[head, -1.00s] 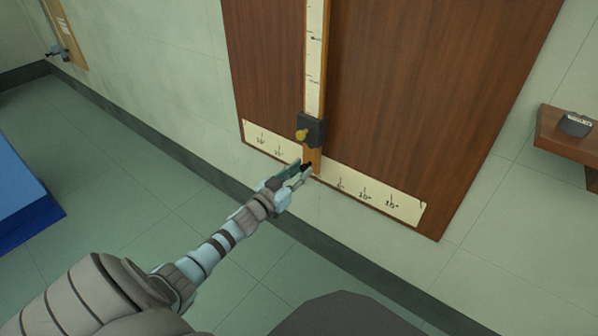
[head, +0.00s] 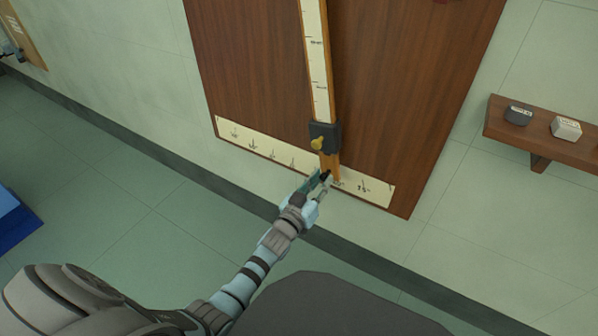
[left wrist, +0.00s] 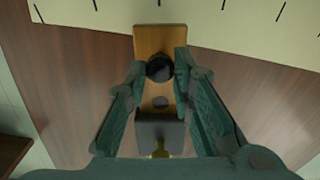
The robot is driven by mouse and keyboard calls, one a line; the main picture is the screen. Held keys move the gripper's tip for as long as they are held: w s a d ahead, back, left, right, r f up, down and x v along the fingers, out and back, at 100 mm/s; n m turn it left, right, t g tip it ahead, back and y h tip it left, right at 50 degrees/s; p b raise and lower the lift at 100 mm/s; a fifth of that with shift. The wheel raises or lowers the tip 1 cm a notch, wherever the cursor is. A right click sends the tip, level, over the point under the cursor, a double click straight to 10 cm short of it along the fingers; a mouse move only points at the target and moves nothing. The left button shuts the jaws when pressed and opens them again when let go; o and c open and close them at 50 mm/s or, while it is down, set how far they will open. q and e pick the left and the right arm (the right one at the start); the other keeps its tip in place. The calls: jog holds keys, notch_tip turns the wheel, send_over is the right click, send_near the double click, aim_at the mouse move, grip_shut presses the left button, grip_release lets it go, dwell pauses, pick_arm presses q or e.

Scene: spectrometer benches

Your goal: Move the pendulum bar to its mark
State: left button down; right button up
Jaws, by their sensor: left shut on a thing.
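The pendulum bar (head: 318,72) is a long wooden strip with a pale marked face, hanging on the brown wall board (head: 250,70). A dark sliding block (head: 324,136) with a yellow knob (head: 317,144) sits near its lower end. The pale angle scale (head: 250,142) runs along the board's bottom, and the bar's tip covers part of it, right of the middle. My left gripper (head: 324,180) is shut on the bar's lower end; in the left wrist view its fingers (left wrist: 160,90) flank the wooden bar end (left wrist: 158,40). My right gripper is not in view.
A wooden shelf (head: 553,146) on the right wall carries a dark weight (head: 518,115) and a white weight (head: 566,128). A blue mat or box (head: 14,225) is at the far left. The floor below the board is clear.

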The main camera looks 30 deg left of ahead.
pick_arm(q)
jog(key=shift+d, duration=0.1)
jog(key=c, duration=1.4)
grip_release()
jog(key=s, duration=1.2)
jog(key=shift+a, duration=0.45)
